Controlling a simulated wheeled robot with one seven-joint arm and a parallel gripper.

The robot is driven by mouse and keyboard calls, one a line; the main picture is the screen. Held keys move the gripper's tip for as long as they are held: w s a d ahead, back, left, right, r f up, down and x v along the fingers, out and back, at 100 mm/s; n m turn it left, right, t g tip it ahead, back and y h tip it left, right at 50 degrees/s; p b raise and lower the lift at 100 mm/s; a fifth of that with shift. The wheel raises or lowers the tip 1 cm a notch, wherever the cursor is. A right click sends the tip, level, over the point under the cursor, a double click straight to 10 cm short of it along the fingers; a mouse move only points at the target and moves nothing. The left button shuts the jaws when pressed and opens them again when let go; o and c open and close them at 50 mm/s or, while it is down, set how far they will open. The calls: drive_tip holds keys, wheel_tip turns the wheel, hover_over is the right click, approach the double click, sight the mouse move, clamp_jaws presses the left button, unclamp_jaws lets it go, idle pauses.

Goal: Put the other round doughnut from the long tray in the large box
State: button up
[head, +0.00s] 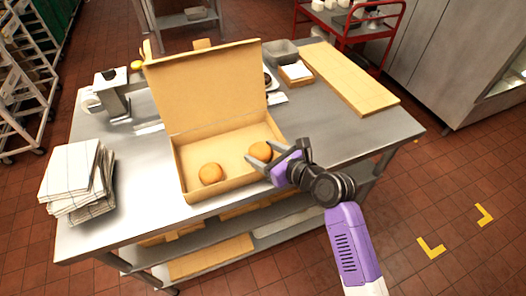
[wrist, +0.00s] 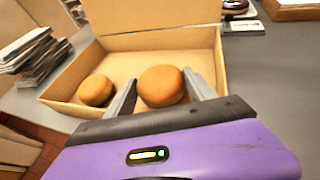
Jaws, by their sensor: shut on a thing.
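The large box (head: 224,193) is open cardboard with its lid raised at the back, on the steel table. My gripper (head: 262,158) reaches in over its right side. It is shut on a round brown doughnut (head: 260,151), which also shows between the fingers in the wrist view (wrist: 161,86). The held doughnut is over or in the right part of the box; I cannot tell whether it touches the floor. Another round doughnut (head: 211,174) lies in the box at the front left and shows left of the fingers in the wrist view (wrist: 95,90). The long tray cannot be made out clearly.
A stack of folded cloths or papers (head: 78,180) lies at the table's left. A long wooden board (head: 348,78) lies at the right back, beside a grey container (head: 280,52). A dark ring-shaped item, partly hidden, sits behind the lid. The right front tabletop (head: 350,140) is clear.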

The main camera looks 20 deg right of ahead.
drive_tip(key=shift+s+f, duration=0.1)
drive_tip(key=shift+f, duration=0.3)
drive_tip(key=o, duration=1.1)
drive_tip(key=shift+f, duration=0.1)
drive_tip(key=shift+o, duration=1.4)
drive_tip(key=shift+a+f, duration=0.1)
drive_tip(key=shift+f, duration=0.05)
drive_tip(key=shift+s, duration=0.1)
drive_tip(key=shift+r, duration=0.2)
drive_tip(key=r+v, duration=0.1)
drive_tip(key=v, duration=1.1)
drive_tip(key=shift+r+b, duration=0.3)
drive_tip(key=shift+b, duration=0.1)
